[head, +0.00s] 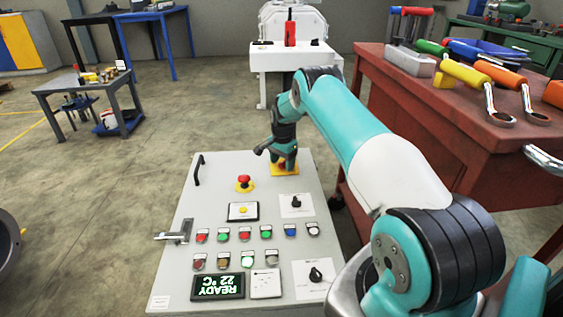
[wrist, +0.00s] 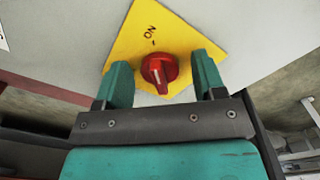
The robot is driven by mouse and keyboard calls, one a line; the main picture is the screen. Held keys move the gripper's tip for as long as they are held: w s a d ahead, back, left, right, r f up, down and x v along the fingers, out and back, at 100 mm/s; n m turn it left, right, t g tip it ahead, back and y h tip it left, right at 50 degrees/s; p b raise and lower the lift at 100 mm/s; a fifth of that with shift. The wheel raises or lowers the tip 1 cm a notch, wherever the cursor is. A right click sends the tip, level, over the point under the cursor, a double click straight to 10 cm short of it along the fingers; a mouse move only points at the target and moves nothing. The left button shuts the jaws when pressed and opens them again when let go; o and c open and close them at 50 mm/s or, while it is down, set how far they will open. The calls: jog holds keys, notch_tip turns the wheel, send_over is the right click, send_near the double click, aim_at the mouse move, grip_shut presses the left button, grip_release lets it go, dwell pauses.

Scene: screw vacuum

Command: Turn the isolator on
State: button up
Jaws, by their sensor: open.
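The isolator is a red rotary knob (wrist: 159,70) on a yellow plate (wrist: 152,32) marked "ON". In the wrist view the knob's raised grip points down and slightly right, with the "ON" mark on its other side. My gripper (wrist: 164,78) is open, with its two teal fingers on either side of the knob and a gap on each side. In the head view my gripper (head: 284,158) is over the yellow plate (head: 286,171) at the panel's far right corner. It hides most of the knob there.
The grey control panel (head: 180,262) carries a red emergency stop (head: 244,182), several coloured buttons, black selector knobs (head: 296,202) and a lit display (head: 217,287). A red workbench (head: 440,120) with tools stands close on the right. A white machine (head: 292,58) stands behind.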

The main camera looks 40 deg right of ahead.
notch_tip(320, 180, up, 18)
jog(key=p, duration=0.4)
jog(key=shift+f, duration=0.25)
jog(key=s+a+r+n+y, duration=0.1)
jog(key=s+a+r+n, duration=0.35)
jog(key=a, duration=0.45)
jog(key=s+a+r+n+t, duration=0.1)
jog(key=s+a+r+n, duration=0.25)
jog(key=a+r, duration=0.45)
jog(key=s+a+r+n+y, duration=0.1)
jog(key=s+a+r+n, duration=0.3)
jog(key=a, duration=0.7)
jog(key=s+a+r+n+y+p, duration=0.1)
jog(key=s+a+n, duration=0.3)
jog(key=s, duration=0.5)
jog(key=s+a+r+n+g, duration=0.1)
jog(key=s+a+n, duration=0.35)
jog(key=s, duration=0.35)
jog(key=s+a+r+n+y+p, duration=0.1)
jog(key=s+a+n, duration=0.3)
jog(key=s, duration=0.5)
notch_tip(320, 180, up, 25)
jog(key=p, duration=2.4)
jog(key=shift+w+a+f+m, duration=0.2)
jog(key=shift+w+a+m, duration=0.05)
jog(key=shift+a+m, duration=0.2)
